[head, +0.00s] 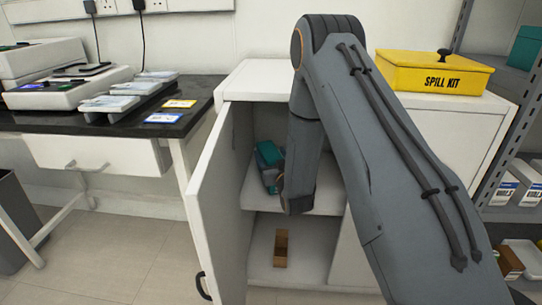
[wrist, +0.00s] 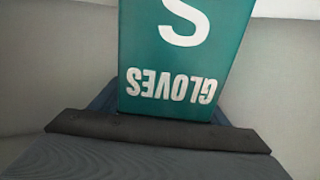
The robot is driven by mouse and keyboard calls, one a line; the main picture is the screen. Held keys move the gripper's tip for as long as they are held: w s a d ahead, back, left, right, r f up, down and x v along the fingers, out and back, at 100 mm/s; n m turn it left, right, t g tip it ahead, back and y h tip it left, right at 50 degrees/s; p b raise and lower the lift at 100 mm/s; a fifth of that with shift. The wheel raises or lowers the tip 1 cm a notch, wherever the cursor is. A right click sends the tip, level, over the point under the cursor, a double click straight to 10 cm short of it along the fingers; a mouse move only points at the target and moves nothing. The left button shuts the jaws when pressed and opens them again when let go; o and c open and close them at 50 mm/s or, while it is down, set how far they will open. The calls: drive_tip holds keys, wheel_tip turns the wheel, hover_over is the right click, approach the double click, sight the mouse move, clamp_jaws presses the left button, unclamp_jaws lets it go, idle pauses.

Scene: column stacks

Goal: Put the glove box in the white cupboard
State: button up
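The teal glove box (head: 268,154) is inside the white cupboard (head: 262,72), above the upper shelf, and looks slightly turned. Its lettered face (wrist: 180,55) fills the upper middle of the wrist view, with "GLOVES" upside down. My gripper is right at the box, inside the cupboard opening; a dark bar of it (wrist: 160,132) crosses the wrist view just below the box. The fingertips are hidden, so their grip on the box does not show. Whether the box touches the shelf is not clear. The cupboard door (head: 217,205) stands open to the left.
A small brown box (head: 281,248) stands in the lower compartment. A yellow spill kit (head: 433,72) sits on the cupboard top. A black-topped bench (head: 120,127) with devices is at left, a grey bin (head: 20,215) under it. Metal shelving (head: 515,140) stands at right.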

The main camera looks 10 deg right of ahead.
drive_tip(key=shift+s+r, duration=0.1)
drive_tip(key=shift+r, duration=0.05)
drive_tip(key=s+d+p, duration=0.1)
drive_tip(key=s+p, duration=0.1)
drive_tip(key=s, duration=0.9)
drive_tip(key=shift+s, duration=0.4)
